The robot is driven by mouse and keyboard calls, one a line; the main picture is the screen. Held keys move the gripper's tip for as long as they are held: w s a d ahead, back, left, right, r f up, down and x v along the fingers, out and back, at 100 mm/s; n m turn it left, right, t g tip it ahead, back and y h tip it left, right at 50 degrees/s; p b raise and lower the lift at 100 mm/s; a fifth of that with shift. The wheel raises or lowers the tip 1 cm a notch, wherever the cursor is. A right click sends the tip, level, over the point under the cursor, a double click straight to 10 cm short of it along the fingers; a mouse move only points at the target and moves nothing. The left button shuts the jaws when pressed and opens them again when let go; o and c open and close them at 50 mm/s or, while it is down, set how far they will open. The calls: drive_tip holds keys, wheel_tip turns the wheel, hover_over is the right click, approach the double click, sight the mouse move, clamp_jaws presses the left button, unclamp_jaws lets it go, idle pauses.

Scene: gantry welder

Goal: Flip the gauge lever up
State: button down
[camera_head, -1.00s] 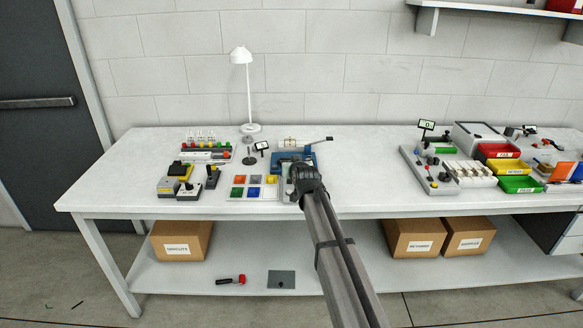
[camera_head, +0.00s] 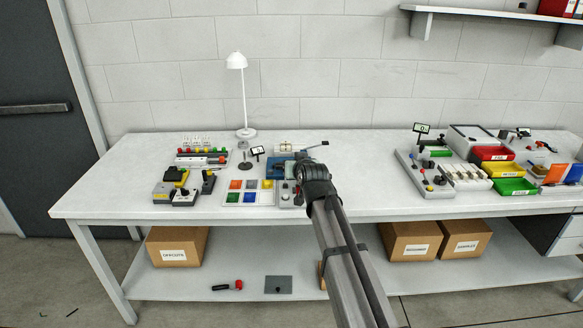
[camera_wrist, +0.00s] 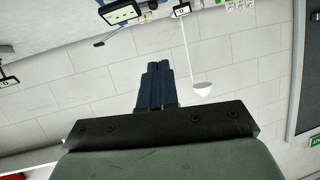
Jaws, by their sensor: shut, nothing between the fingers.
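A lever with a dark tip (camera_head: 318,145) sticks out to the upper right beside a blue device (camera_head: 281,167) on the bench. It also seems to show in the wrist view as a thin rod with a dark end (camera_wrist: 112,36), below a lit display (camera_wrist: 120,12). I cannot tell for sure that this is the gauge lever. My gripper (camera_wrist: 155,72) is shut and empty, its dark blue fingers together and apart from the rod in the wrist view. In the head view my arm's end is just right of the blue device, and its fingertips are hidden.
A grey panel with knobs (camera_head: 286,193) and a tray of coloured squares (camera_head: 250,199) lie left of my arm. A white lamp (camera_head: 245,132) stands behind. A control panel with a display (camera_head: 421,128) and coloured bins (camera_head: 492,154) stand right.

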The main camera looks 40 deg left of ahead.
drive_tip(key=shift+s+d+r, duration=0.45)
drive_tip(key=shift+d+r, duration=0.3)
drive_tip(key=shift+r, duration=0.05)
drive_tip(key=s+d+f+g+h, duration=0.2)
drive_tip(key=s+d+f+h, duration=0.15)
drive_tip(key=d+f, duration=0.4)
drive_tip(key=s+d+f+g+h, duration=0.25)
drive_tip(key=s+d+f, duration=0.2)
drive_tip(key=f, duration=0.65)
drive_tip(key=s+d+f+m+g+h, duration=0.1)
drive_tip(key=d+f+m+g+h, duration=0.15)
drive_tip(key=d+f, duration=1.15)
drive_tip(key=s+d+f+m+g+h, duration=0.1)
drive_tip(key=s+d+f+h, duration=0.15)
drive_tip(key=d+f, duration=1.15)
drive_tip(key=s+d+f+m+g, duration=0.2)
drive_tip(key=s+d+f, duration=0.3)
drive_tip(key=d, duration=0.6)
drive_tip(key=s+d+f+m+g, duration=0.2)
drive_tip(key=s+d+f, duration=0.3)
drive_tip(key=s+d, duration=0.4)
drive_tip(key=s+d+f+m+g, duration=0.2)
drive_tip(key=s+d+f, duration=0.3)
drive_tip(key=d, duration=0.8)
drive_tip(key=shift+s+d+m+h, duration=0.35)
drive_tip(key=shift+s+m, duration=0.2)
drive_tip(key=shift+s, duration=0.6)
